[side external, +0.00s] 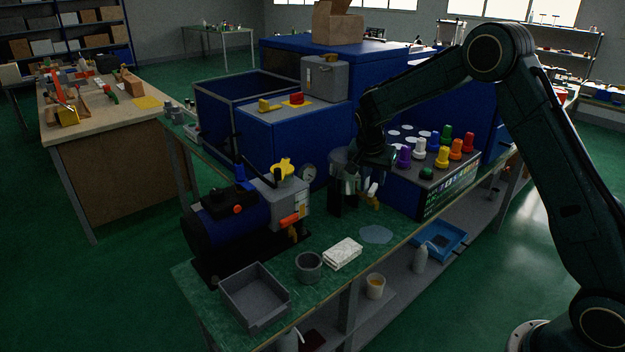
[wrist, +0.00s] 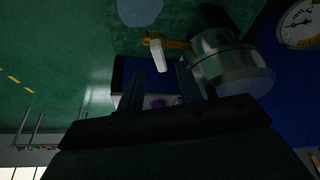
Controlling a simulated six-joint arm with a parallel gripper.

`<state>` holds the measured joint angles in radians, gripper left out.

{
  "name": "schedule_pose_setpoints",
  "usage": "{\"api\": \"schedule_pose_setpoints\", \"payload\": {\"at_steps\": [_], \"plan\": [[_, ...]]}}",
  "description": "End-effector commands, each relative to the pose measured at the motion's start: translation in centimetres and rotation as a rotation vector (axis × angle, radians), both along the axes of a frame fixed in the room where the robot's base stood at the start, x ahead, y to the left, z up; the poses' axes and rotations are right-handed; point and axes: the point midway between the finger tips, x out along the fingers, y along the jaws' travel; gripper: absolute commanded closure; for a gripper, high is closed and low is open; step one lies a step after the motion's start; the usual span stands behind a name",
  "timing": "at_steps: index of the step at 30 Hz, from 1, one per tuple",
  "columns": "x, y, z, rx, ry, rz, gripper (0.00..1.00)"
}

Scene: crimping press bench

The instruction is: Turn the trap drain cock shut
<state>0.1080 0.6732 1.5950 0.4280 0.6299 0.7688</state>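The drain cock shows in the side view as a brass body (side external: 373,203) with a white lever (side external: 372,189), low beside a metal bowl (side external: 343,160). In the wrist view the brass body (wrist: 170,43) runs sideways from the metal bowl (wrist: 232,62), and the white lever (wrist: 158,55) points down the picture towards my fingers. My gripper (wrist: 158,80) is open, with one dark finger on each side of the lever's line. The lever's end appears close to the fingertips; I cannot tell whether they touch. In the side view my gripper (side external: 362,178) is dark and partly merges with the bowl.
A pressure gauge (side external: 308,172) and a blue motor unit (side external: 232,215) stand left of the bowl. A button panel (side external: 432,172) is close on the right.

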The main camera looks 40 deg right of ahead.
Motion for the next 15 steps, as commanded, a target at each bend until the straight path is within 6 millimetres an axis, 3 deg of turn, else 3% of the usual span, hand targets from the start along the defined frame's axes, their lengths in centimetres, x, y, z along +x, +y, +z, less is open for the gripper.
{"api": "schedule_pose_setpoints", "payload": {"at_steps": [9, 15], "plan": [[-0.8, 2.0, 5.2, 0.000, -0.003, 0.002, 0.65], [-1.2, 3.0, 7.7, 0.000, -0.002, 0.001, 0.65]]}}
